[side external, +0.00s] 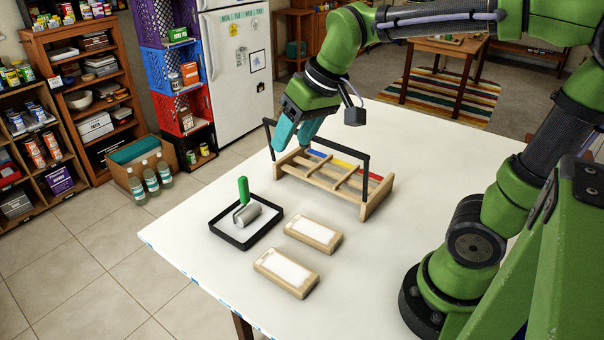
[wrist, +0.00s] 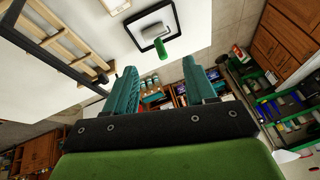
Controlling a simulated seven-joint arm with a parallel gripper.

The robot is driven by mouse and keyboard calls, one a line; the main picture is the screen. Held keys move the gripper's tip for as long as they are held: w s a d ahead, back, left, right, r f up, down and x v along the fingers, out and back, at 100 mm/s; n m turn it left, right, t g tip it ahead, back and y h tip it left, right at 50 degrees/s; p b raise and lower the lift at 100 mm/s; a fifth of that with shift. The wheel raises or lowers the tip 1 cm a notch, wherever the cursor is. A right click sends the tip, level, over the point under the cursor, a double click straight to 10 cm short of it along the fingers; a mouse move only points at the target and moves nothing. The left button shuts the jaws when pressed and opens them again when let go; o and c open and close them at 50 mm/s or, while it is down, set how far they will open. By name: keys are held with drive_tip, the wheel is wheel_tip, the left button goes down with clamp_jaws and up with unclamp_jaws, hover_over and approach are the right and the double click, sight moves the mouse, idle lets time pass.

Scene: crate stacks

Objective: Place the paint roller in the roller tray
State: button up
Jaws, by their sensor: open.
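The paint roller (side external: 247,213) has a green handle and a grey-white cylinder. Its cylinder lies inside the black-rimmed roller tray (side external: 232,243), and its handle points up in the side view. Both also show at the top of the wrist view, the paint roller (wrist: 158,34) within the tray's dark rim (wrist: 137,42). My gripper (side external: 290,145) has teal fingers and is open, with nothing seen between them. It is above the table near the left end of the wooden rack, apart from the roller. It also shows in the wrist view (wrist: 161,85).
The wooden rack (side external: 320,182) has a black overhead frame and blue, yellow and red strips. Two wooden blocks with white tops, one nearer (side external: 287,274) and one farther (side external: 313,236), lie by the tray. The white table's (side external: 190,243) front left is clear.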

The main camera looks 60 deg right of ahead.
drive_tip(key=s+f+m+t, duration=0.1)
drive_tip(key=s+f+t, duration=0.1)
drive_tip(key=s, duration=0.7)
drive_tip(key=shift+m+y, duration=0.4)
